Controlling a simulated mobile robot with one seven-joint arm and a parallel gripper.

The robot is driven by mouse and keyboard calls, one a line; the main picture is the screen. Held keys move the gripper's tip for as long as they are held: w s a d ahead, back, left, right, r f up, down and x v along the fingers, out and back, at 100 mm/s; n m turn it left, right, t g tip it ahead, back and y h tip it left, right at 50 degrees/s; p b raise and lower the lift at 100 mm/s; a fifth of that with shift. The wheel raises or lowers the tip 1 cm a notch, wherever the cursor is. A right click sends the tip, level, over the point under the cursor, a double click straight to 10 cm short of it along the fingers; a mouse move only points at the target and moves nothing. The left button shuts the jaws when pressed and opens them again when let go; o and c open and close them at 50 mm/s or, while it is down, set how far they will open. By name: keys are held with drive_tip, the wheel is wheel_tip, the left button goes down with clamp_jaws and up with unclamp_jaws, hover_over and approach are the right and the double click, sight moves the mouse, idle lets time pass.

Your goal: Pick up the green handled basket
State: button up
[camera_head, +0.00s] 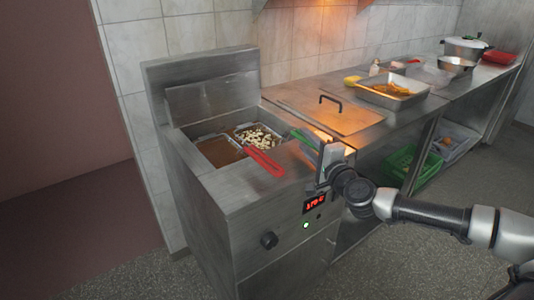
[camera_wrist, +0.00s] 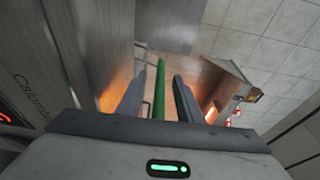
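The fryer (camera_head: 225,150) holds two wire baskets side by side. The basket with white pieces of food (camera_head: 258,138) sits in the right part of the well. A green handle (camera_head: 303,136) reaches out toward my gripper (camera_head: 322,158), which partly hides its end. A red handle (camera_head: 264,162) sticks out over the fryer's front. In the wrist view the green handle (camera_wrist: 159,92) runs between the two fingers of my gripper (camera_wrist: 159,80). The fingers are apart, with a gap on each side of the handle. The basket body is not clear in that view.
A steel counter with a lidded section (camera_head: 325,108) adjoins the fryer on the right. A steel tray of food (camera_head: 393,92) stands farther along it. A green crate (camera_head: 405,163) is on the shelf below. The tiled wall stands behind. The floor at front left is clear.

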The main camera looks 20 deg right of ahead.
clamp_jaws()
drive_tip(key=shift+r, duration=0.1)
wheel_tip(320, 180, up, 10)
drive_tip(key=p, duration=0.3)
idle(0.4)
wheel_tip(320, 180, up, 14)
drive_tip(key=p, duration=1.3)
drive_tip(key=shift+r, duration=0.15)
